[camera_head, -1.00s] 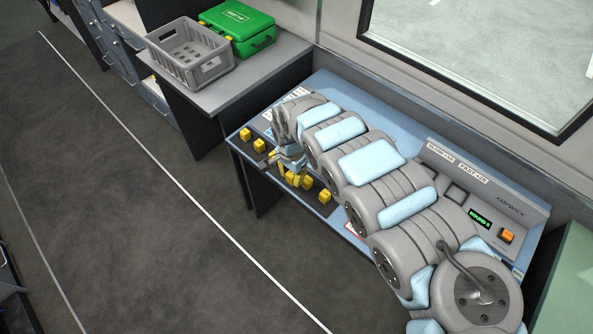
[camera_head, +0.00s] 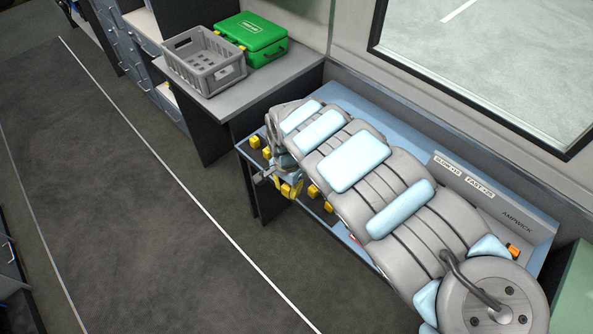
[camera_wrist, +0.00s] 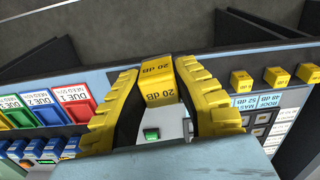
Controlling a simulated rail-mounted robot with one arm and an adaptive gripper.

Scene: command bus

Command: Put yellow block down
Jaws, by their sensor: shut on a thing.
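A yellow block (camera_wrist: 160,82) marked "20 dB" is between the two yellow fingers of my gripper (camera_wrist: 166,100) in the wrist view. The fingers are shut on its sides, and its printed top and front faces show. In the head view my gripper (camera_head: 289,189) is at the front edge of the blue bench (camera_head: 352,98), left of centre. The held block cannot be told apart from the yellow fingers there. My arm hides much of the bench.
Other yellow blocks (camera_head: 254,142) (camera_wrist: 241,81) stand in a row along the bench front. Coloured card slots (camera_wrist: 75,102) are left in the wrist view, with a green button (camera_wrist: 151,134) below the held block. A grey crate (camera_head: 203,61) and green case (camera_head: 250,39) sit on the side counter.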

